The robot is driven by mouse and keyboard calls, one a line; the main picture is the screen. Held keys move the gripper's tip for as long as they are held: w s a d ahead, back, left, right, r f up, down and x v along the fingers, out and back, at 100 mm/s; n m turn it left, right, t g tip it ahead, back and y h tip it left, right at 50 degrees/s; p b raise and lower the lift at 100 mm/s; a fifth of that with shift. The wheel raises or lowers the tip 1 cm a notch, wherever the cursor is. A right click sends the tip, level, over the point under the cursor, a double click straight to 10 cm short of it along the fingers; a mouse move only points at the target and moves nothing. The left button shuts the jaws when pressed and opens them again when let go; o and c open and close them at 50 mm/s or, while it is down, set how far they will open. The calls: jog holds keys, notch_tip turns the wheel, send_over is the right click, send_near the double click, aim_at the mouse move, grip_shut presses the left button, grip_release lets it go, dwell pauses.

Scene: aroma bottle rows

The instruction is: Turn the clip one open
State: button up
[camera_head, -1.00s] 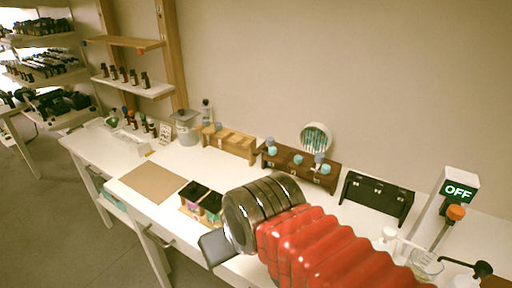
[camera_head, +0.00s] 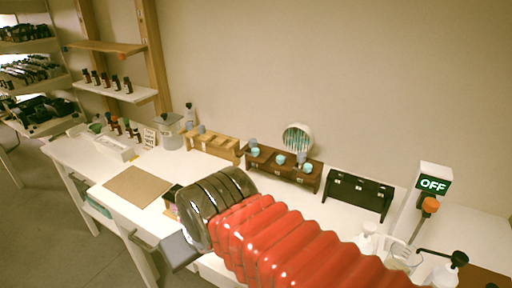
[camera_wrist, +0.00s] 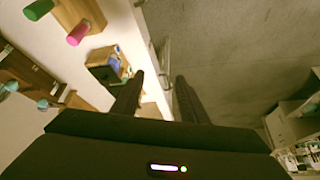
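I cannot tell for certain which thing is the clip one. A clear jar with a grey lid (camera_head: 169,131) stands upright at the back of the table, left of the light wooden rack; any clip on it is too small to make out. My gripper (camera_wrist: 158,82) is open and empty, its two dark fingers apart over the table's front edge and the floor. In the head view its grey end (camera_head: 180,251) is at the table's front, well apart from the jar. My red arm hides part of the tabletop.
A light wooden rack (camera_head: 222,149), a dark brown rack with teal-capped bottles (camera_head: 309,181) and a black rack (camera_head: 357,193) line the wall. A brown mat (camera_head: 139,187) lies front left. A small dark box (camera_head: 172,195) is partly hidden. An OFF sign (camera_head: 433,185) stands right.

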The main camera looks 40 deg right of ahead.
jog(key=w+d+r+m+h, duration=0.1)
jog(key=w+d+r, duration=0.2)
jog(key=w+d, duration=0.35)
jog(key=w+d+r+m+g, duration=0.1)
jog(key=w+d+r, duration=0.35)
jog(key=d, duration=0.35)
jog(key=w+d+r+m+h, duration=0.1)
jog(key=w+d+r+m, duration=0.15)
jog(key=w+d, duration=0.45)
send_near(255, 149)
jog(key=shift+g, duration=0.3)
jog(key=v, duration=0.5)
jog(key=shift+r, duration=0.3)
jog(key=x, duration=1.3)
jog(key=shift+w+f, duration=0.2)
jog(key=shift+f, duration=0.2)
jog(key=shift+c, duration=0.5)
grip_shut()
